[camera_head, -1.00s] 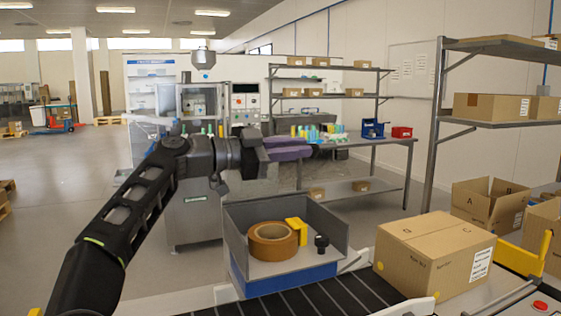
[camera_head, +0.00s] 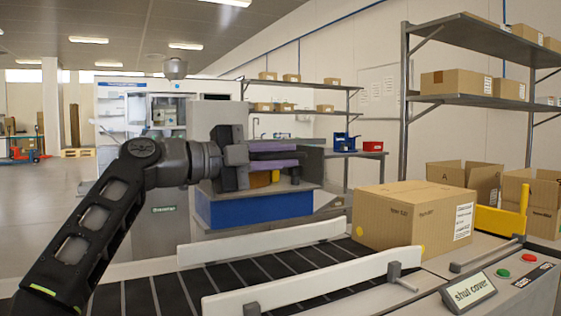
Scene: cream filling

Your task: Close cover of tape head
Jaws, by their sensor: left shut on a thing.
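The tape head is a grey open box with a blue base (camera_head: 255,208), beyond the conveyor. My left gripper (camera_head: 298,160) is at the tape head, its purple-lined fingers pointing right. It is shut on what appears to be the grey cover (camera_head: 315,168), though the grip itself is partly hidden. The tape roll and black knob inside are hidden behind my gripper and the box front. My right gripper is not in view.
The black conveyor (camera_head: 178,292) with white side rails (camera_head: 300,285) runs in front. A closed carton (camera_head: 405,218) sits at its right. A "shut cover" sign (camera_head: 468,291) and buttons stand at the front right. Open cartons (camera_head: 465,177) and shelves (camera_head: 460,98) are behind.

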